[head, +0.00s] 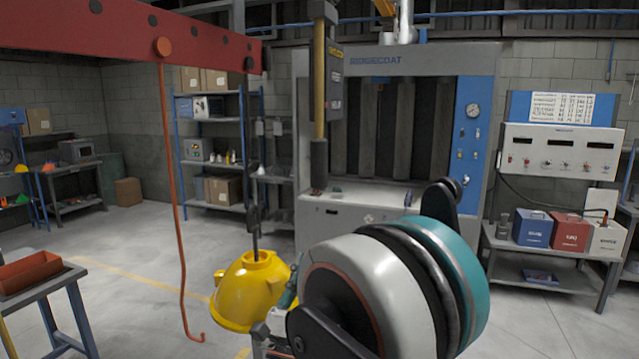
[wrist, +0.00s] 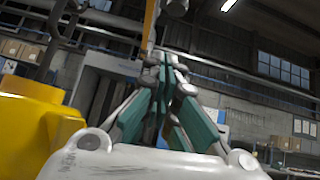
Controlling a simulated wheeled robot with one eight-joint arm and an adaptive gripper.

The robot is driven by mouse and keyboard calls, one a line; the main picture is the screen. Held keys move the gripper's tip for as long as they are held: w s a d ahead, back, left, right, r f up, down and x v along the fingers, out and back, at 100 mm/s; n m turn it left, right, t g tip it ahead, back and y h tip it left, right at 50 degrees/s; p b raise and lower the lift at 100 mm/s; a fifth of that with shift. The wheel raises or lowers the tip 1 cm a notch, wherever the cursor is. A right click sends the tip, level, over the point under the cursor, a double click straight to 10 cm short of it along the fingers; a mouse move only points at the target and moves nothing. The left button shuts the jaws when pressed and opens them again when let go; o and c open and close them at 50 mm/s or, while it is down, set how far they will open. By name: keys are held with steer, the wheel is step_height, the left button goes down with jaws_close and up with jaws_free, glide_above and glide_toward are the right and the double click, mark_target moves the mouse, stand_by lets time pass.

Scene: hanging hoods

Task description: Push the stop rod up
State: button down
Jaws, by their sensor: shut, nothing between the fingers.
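A yellow upright rod with a dark sleeve at its lower end, apparently the stop rod (head: 320,90), hangs in the upper middle of the head view beside a dark labelled box. A yellow strip, likely the same rod (wrist: 149,30), shows above the fingertips in the wrist view. My gripper (wrist: 168,62) is shut and empty, fingers pointing up. In the head view my own arm hides most of it; a teal finger part shows beside the yellow hood (head: 253,285). The hood hangs on a dark rod and also fills the left of the wrist view (wrist: 35,115). I cannot tell whether gripper and rod touch.
A red beam (head: 110,32) crosses the upper left, with a red hooked line (head: 174,200) hanging from it. A grey booth (head: 360,210) stands behind. A work table (head: 40,288) is at lower left and a bench (head: 550,262) at right. The left floor is mostly open.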

mark_target(314, 182)
steer(key=w+d+r+p, duration=0.1)
steer(key=w+r, duration=0.2)
steer(key=r, duration=0.2)
steer(key=w+d+r+m+h+p, duration=0.1)
steer(key=w+r, duration=0.2)
steer(key=r, duration=0.3)
steer(key=shift+d+m, duration=0.3)
step_height(314, 182, up, 7)
steer(key=shift+f+p, duration=0.15)
steer(key=shift+p, duration=1.05)
steer(key=shift+w+a, duration=0.1)
